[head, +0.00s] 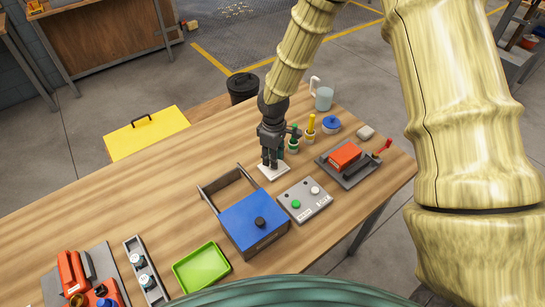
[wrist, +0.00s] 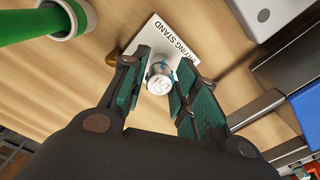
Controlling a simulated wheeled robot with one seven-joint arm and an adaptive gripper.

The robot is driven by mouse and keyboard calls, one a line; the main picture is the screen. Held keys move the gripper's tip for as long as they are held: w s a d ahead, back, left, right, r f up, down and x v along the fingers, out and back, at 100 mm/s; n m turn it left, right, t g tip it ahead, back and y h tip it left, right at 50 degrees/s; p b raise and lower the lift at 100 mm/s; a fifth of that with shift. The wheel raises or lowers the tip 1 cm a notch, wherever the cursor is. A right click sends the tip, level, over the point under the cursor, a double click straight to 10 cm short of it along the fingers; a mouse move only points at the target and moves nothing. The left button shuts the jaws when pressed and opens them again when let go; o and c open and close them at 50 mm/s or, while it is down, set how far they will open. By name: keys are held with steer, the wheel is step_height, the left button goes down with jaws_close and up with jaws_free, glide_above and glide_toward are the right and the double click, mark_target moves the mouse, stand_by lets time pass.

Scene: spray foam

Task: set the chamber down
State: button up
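The chamber (wrist: 159,83) is a small pale cylinder with a teal mark, seen end-on between my fingers in the wrist view. My gripper (wrist: 163,70) appears shut on it, with one finger close on each side. Behind it lies a white plate lettered "DRYING STAND" (wrist: 178,40), partly covered by the fingers. In the head view my gripper (head: 270,163) points down over this plate (head: 275,172), and the chamber is hidden there. Whether the chamber's underside touches the plate cannot be told.
A blue-topped box (head: 253,222) and a grey panel with buttons (head: 306,200) stand in front. Green (head: 293,146) and yellow (head: 310,135) tools in holders are close behind right. A grey tray with a red block (head: 345,156) lies right.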

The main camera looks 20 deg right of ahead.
step_height(320, 180, up, 12)
steer(key=b, duration=0.3)
steer(key=shift+b, duration=0.3)
stand_by(2.1)
